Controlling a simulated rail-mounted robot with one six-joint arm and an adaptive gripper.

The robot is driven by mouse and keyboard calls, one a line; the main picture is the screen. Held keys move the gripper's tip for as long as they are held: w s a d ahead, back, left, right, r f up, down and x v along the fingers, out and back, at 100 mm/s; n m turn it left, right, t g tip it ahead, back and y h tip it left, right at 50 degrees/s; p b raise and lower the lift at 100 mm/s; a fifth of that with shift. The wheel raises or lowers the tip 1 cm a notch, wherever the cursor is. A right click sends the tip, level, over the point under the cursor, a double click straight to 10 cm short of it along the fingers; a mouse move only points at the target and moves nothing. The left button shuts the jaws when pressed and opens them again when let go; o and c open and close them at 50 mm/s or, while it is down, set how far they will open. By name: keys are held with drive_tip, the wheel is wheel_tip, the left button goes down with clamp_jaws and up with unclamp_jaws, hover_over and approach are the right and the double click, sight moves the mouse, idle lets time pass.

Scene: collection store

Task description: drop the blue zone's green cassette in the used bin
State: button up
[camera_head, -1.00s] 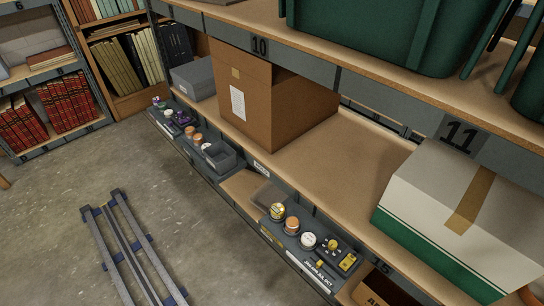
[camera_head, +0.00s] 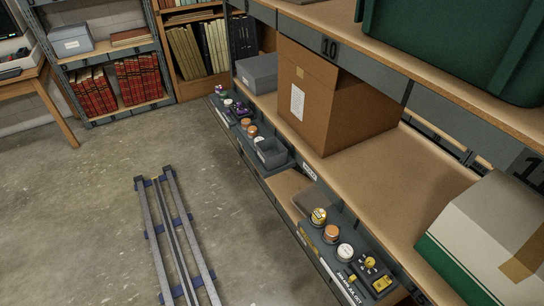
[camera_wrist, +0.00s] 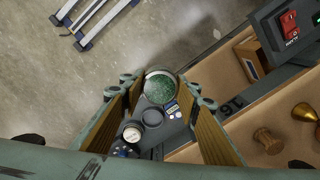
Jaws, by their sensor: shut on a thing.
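My gripper (camera_wrist: 161,93) shows in the wrist view, its two fingers closed around the sides of a round green speckled thing (camera_wrist: 162,87), which looks like the green cassette. It is above or at a dark grey tray (camera_wrist: 180,134) on a shelf; I cannot tell if it touches the tray. The gripper does not show in the head view. I cannot make out which container is the used bin; a small empty grey bin (camera_head: 271,153) sits in a low tray there.
In the wrist view, a white-lidded jar (camera_wrist: 132,132) and a dark round cup (camera_wrist: 152,117) stand close by. In the head view, a cardboard box (camera_head: 330,100) stands on the shelf; open floor (camera_head: 100,190) lies left.

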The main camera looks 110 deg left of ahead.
drive_tip(key=s+f, duration=0.4)
drive_tip(key=f, duration=1.1)
drive_tip(key=shift+s+a, duration=0.1)
